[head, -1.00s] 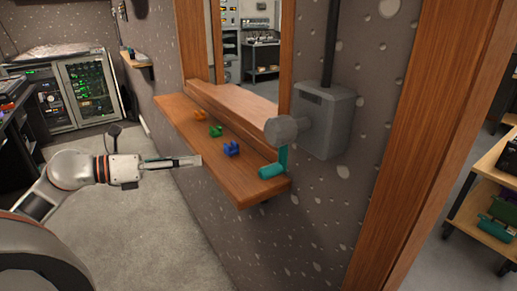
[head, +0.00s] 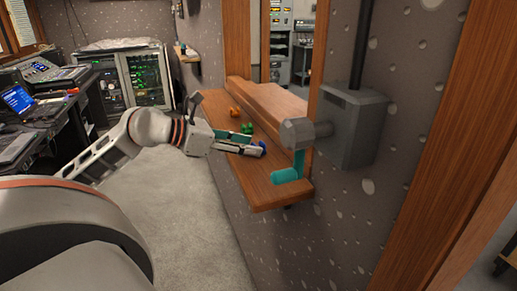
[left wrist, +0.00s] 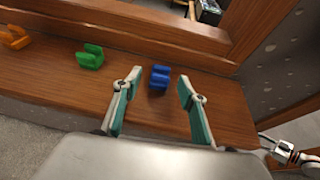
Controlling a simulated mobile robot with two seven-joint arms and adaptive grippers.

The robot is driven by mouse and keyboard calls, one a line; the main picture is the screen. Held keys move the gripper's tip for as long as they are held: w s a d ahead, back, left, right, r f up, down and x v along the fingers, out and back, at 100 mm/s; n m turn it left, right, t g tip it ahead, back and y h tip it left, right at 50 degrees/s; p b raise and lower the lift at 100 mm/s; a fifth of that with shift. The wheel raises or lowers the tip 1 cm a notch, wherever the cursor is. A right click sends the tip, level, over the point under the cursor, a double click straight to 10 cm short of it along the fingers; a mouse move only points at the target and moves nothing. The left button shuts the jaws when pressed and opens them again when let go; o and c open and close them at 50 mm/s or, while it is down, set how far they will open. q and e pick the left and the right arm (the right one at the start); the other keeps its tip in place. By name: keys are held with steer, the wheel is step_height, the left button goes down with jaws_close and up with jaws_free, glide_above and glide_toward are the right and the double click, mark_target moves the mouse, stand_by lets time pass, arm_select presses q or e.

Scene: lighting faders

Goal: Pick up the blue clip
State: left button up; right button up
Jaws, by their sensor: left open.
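The blue clip (left wrist: 159,77) lies on the wooden shelf, ahead of and between the fingers of my left gripper in the left wrist view. My left gripper (left wrist: 157,103) is open, with nothing between its teal-padded fingers. In the head view the gripper (head: 240,146) reaches over the shelf from the left. Its fingers partly cover the blue clip (head: 255,151) there.
A green clip (left wrist: 90,57) and an orange clip (left wrist: 15,37) lie left of the blue one on the shelf (head: 258,186). A grey wall box (head: 350,130) and a teal handle (head: 286,176) stand near the shelf's right end.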

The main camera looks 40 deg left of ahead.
arm_select(q)
steer(key=shift+x, duration=1.3)
steer(key=c, duration=1)
steer(key=shift+r, duration=0.15)
